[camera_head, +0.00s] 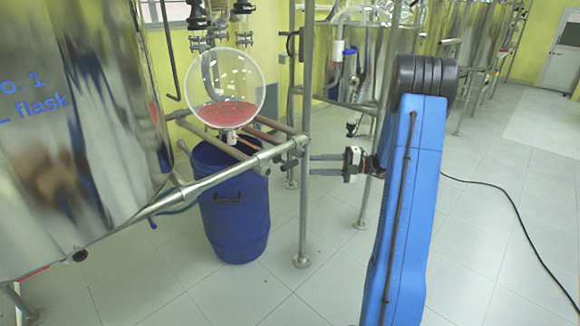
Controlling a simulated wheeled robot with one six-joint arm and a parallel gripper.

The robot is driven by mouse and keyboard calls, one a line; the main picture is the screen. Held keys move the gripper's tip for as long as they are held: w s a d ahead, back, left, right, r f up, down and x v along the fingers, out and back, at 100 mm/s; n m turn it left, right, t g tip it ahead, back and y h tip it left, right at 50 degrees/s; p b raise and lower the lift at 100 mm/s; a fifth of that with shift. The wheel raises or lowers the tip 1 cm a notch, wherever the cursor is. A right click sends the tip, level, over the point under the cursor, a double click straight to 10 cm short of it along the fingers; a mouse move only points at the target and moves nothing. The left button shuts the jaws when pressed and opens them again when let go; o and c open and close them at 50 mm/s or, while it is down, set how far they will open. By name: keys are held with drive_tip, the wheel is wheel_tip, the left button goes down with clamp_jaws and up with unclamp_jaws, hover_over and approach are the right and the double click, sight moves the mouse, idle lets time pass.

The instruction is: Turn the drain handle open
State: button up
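A round glass flask (226,85) holds some red liquid in its lower part. A small pale drain fitting (231,136) sits at the flask's bottom, above the blue barrel. I cannot clearly make out the drain handle there; it is too small or hidden. My gripper (312,165) is to the right of the flask and lower than the drain fitting, by an upright post. Its two fingers point left with a gap between them; it is open and looks empty. I cannot tell its exact depth relative to the post.
Metal rails (235,172) run below the flask. The upright post (305,215) stands between barrel and arm. A blue barrel (234,215) stands under the flask. A large steel vessel (75,130) fills the left. A black cable (515,205) lies on the open tiled floor at right.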

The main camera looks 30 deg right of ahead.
sight(295, 165)
drive_tip(key=x, duration=1)
drive_tip(key=shift+a, duration=0.2)
clamp_jaws()
